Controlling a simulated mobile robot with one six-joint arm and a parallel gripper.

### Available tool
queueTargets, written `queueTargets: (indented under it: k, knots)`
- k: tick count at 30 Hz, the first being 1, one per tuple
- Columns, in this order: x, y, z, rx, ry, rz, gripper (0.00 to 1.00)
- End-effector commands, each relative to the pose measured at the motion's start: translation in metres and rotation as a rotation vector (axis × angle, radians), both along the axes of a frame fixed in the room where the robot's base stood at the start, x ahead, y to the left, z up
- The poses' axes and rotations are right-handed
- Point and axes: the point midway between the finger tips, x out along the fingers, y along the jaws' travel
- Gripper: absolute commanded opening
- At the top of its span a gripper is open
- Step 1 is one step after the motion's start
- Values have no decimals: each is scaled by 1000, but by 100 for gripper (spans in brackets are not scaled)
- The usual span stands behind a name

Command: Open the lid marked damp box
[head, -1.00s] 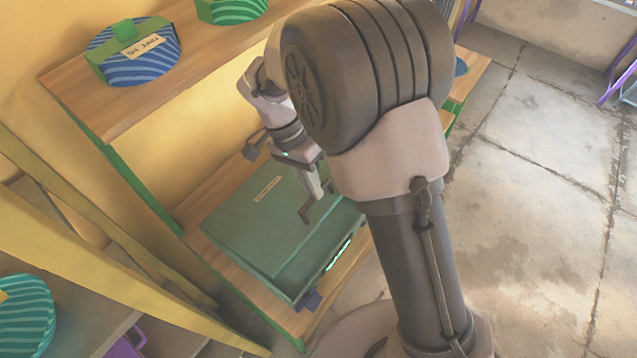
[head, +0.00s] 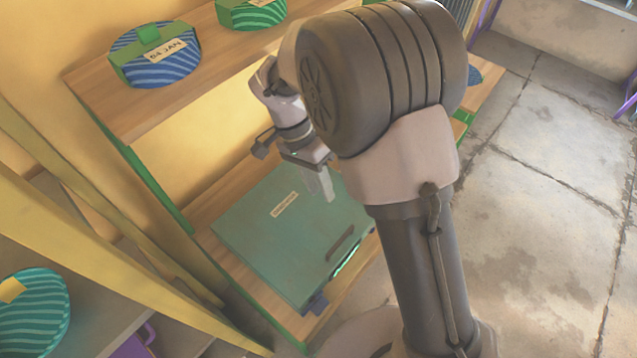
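A green box with a flat green lid (head: 265,245) sits on the lower wooden shelf in the head view. The lid lies down and looks shut. A small cream label (head: 284,204) is on the lid, too small to read. A dark bar handle (head: 340,243) stands near the lid's front edge. My gripper (head: 322,188) hangs above the lid, behind the handle and apart from it. Nothing shows between its pale fingers, but the gap between them is not clear. My own arm hides the box's right side.
The upper wooden shelf (head: 120,115) holds a blue striped round container (head: 165,68) labelled "04 JAN" and a green one (head: 250,12). A teal striped container (head: 35,305) is at the lower left. Yellow posts stand left of the box. Concrete floor is open at right.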

Motion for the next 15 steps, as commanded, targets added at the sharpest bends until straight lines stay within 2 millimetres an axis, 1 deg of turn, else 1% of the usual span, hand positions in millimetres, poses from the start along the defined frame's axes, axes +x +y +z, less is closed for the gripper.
queueTargets:
  k: [2,5,11,15]
  knots:
    - [1,1,4,0,-1,0,33]
    - [5,6,21,1,-2,-1,33]
    - [19,24,76,2,-4,1,33]
    - [29,37,117,1,-3,1,33]
